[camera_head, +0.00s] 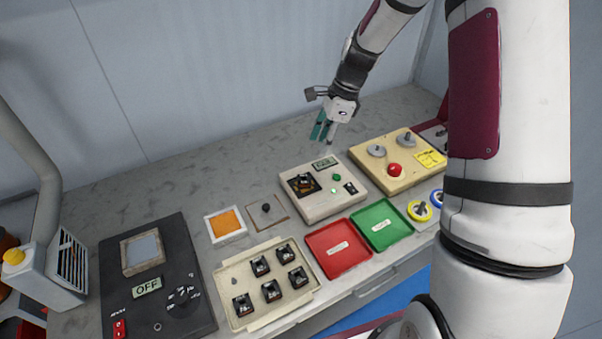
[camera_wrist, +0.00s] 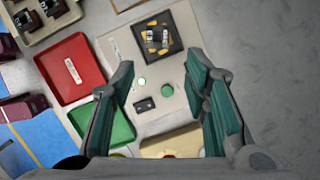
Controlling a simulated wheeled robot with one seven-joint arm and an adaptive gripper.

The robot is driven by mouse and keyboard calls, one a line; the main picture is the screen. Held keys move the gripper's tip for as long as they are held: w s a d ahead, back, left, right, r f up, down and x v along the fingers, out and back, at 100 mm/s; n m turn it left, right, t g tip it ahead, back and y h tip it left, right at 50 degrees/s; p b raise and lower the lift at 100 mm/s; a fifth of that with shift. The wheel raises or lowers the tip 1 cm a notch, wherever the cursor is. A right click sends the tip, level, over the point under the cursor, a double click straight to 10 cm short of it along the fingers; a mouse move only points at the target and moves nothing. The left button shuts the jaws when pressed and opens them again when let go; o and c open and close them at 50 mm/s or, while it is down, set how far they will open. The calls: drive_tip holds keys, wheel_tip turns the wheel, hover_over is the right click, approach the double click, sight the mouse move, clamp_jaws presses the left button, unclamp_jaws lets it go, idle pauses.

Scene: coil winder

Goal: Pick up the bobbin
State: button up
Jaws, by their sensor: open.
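A small dark bobbin-like part (camera_head: 301,182) with orange around it sits in a black square nest on a beige box (camera_head: 318,208). In the wrist view the part (camera_wrist: 157,38) shows near the top centre, with two pale blocks on it. Several similar dark parts (camera_head: 271,290) stand in a beige tray (camera_head: 236,318) at the front; I cannot tell which one is the bobbin meant. My gripper (camera_head: 325,130), with green finger pads, is open and empty above and behind the beige box. In the wrist view my gripper (camera_wrist: 160,62) has its fingers wide apart over the box.
A red tray (camera_head: 338,248) and a green tray (camera_head: 383,224) lie in front of the box. A beige machine (camera_head: 398,160) with grey knobs and a red button stands to its right. A black device (camera_head: 157,280) is at left. Grey bench behind the box is bare.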

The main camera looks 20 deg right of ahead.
drive_tip(key=p, duration=0.1)
hover_over(306, 176)
drive_tip(key=d, duration=0.1)
drive_tip(key=f, duration=0.8)
drive_tip(key=shift+s+d, duration=0.15)
drive_tip(key=shift+s, duration=0.2)
drive_tip(key=shift+p+x, duration=0.65)
drive_tip(key=shift+x, duration=1.95)
drive_tip(key=shift+s, duration=0.15)
clamp_jaws()
drive_tip(key=shift+r, duration=0.15)
